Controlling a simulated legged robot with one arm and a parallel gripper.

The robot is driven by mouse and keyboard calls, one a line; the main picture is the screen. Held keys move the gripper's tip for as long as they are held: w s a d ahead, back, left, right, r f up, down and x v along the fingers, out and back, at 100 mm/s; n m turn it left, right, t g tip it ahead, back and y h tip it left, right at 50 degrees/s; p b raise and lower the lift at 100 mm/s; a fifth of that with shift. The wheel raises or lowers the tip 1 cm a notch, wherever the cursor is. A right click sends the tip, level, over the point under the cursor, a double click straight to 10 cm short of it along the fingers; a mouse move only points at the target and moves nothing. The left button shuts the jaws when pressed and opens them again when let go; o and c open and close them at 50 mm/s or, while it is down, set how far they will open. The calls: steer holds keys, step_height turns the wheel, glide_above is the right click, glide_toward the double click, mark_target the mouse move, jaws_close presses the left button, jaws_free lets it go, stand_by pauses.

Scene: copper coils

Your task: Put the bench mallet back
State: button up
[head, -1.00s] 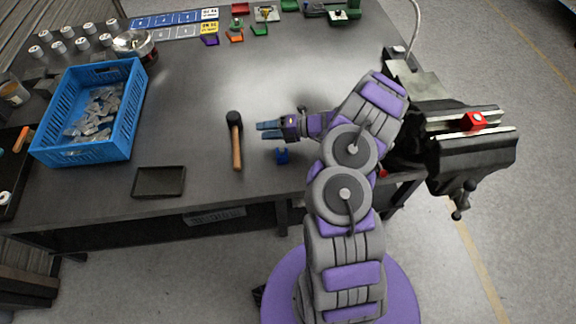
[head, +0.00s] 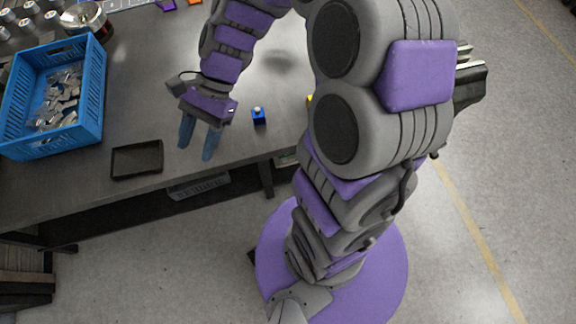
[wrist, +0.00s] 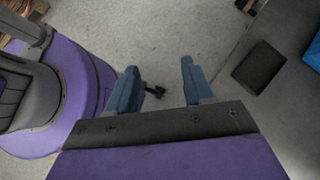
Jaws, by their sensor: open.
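The bench mallet does not show in either view now. Its earlier spot on the table lies behind my gripper and forearm in the head view. My gripper (head: 197,150) is open, with its blue fingers apart and pointing toward the table's front edge, right of the black tray. In the wrist view my gripper (wrist: 158,67) has nothing clearly between its fingers, and grey floor shows beyond them. A small dark object (wrist: 155,91) shows by the left finger; I cannot tell what it is.
A black tray (head: 137,160) lies near the table's front edge. A blue crate (head: 92,95) of metal pieces stands at left. A small blue block (head: 258,117) sits right of my gripper. My arm mostly hides the vise (head: 468,82). A metal bowl (head: 84,17) stands behind the crate.

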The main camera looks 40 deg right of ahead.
steer(key=s+d+r+n+t+h, duration=0.1)
steer(key=s+d+n+h, duration=0.3)
steer(key=s, duration=0.4)
steer(key=s+d+r+n+t+h, duration=0.1)
steer(key=s+d+n+h, duration=0.3)
steer(key=s+d+n, duration=0.2)
steer(key=s+n, duration=0.2)
steer(key=shift+s+d, duration=0.3)
steer(key=shift+s, duration=0.05)
steer(key=shift+c, duration=0.7)
